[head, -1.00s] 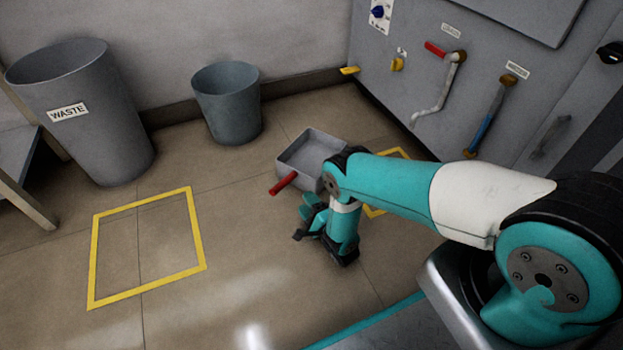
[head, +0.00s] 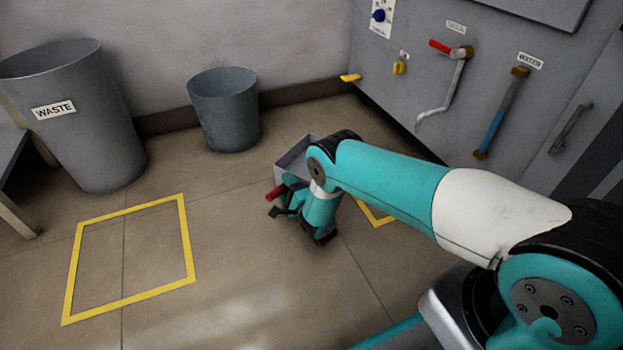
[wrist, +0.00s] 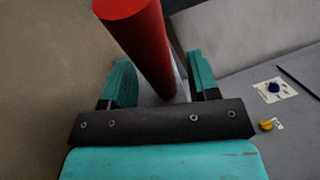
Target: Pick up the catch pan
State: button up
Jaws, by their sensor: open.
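The catch pan (head: 292,157) is a grey open tray with a red handle (head: 276,194), on the floor in the head view. My arm hides most of it. My gripper (head: 279,206) is low beside the handle. In the wrist view the red handle (wrist: 138,45) runs between the two teal fingers of my gripper (wrist: 162,85), with a gap on each side. The fingers are open.
A yellow floor square (head: 188,240) lies at left, empty. Another yellow marking (head: 374,216) is partly hidden behind my arm. A large WASTE bin (head: 85,140) and a smaller grey bin (head: 226,115) stand along the wall. A cabinet with a red-handled pipe (head: 452,85) stands at right.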

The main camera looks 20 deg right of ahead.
jog(key=shift+w+r, duration=0.1)
jog(key=shift+c, duration=0.5)
grip_shut()
